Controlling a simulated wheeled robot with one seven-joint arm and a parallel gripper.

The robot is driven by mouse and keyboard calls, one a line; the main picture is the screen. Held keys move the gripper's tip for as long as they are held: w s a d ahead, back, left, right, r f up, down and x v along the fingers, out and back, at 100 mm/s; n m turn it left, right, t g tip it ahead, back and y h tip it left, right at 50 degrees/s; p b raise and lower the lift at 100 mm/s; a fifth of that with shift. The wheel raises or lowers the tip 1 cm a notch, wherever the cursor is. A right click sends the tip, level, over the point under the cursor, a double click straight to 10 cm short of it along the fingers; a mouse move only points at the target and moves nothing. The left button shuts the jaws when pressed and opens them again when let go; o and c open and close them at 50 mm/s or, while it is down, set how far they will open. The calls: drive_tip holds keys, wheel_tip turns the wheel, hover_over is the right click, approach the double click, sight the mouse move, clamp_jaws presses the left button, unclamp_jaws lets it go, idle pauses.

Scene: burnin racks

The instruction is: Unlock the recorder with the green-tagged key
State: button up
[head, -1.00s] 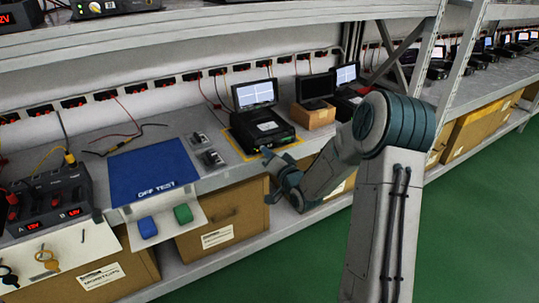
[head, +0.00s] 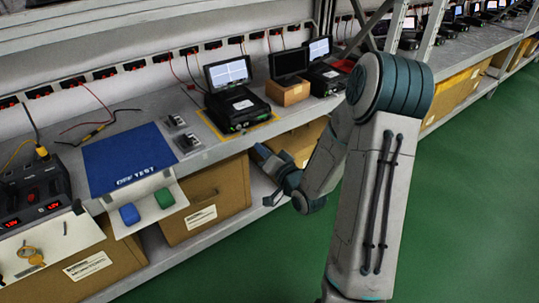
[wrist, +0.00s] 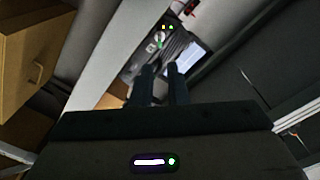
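The recorder (head: 238,110) is a black box with a lit screen (head: 228,73) on the shelf, inside a yellow outline. The wrist view shows its front (wrist: 150,55) beyond my fingertips, with small orange and green lights. A small green and pale spot (wrist: 158,42) shows on or before that front; I cannot tell whether it is the green-tagged key. My gripper (wrist: 161,72) points toward the recorder, with a gap between its two fingers and nothing clearly held. In the head view, my wrist is low in front of the shelf edge, and the fingers are not clear.
A yellow-tagged key (head: 30,256) hangs on a pale board at the left. A blue mat (head: 125,160) and two small switch units lie left of the recorder. A small monitor on a brown box (head: 287,92) stands to its right. Cartons sit below; green floor is clear.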

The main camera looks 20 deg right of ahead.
drive_tip(key=v, duration=0.3)
drive_tip(key=shift+s, duration=0.3)
drive_tip(key=shift+r, duration=0.1)
drive_tip(key=s+r+n+g+h+p, duration=0.2)
drive_tip(key=r+g+h+p, duration=0.15)
drive_tip(key=r+p, duration=0.5)
drive_tip(key=s+r+n+g+h+p, duration=0.2)
drive_tip(key=s+r+g+p, duration=0.15)
drive_tip(key=r+p, duration=0.45)
drive_tip(key=s+a+r+n+g+p, duration=0.1)
drive_tip(key=s+a+r+g+p, duration=0.1)
drive_tip(key=s+r+p, duration=0.3)
drive_tip(key=s+a+r+g+p, duration=0.2)
drive_tip(key=s+r+g+p, duration=0.3)
drive_tip(key=s+r, duration=0.8)
drive_tip(key=shift+r+n+g+p, duration=0.3)
drive_tip(key=shift+r+n+p, duration=0.15)
drive_tip(key=shift+p, duration=0.2)
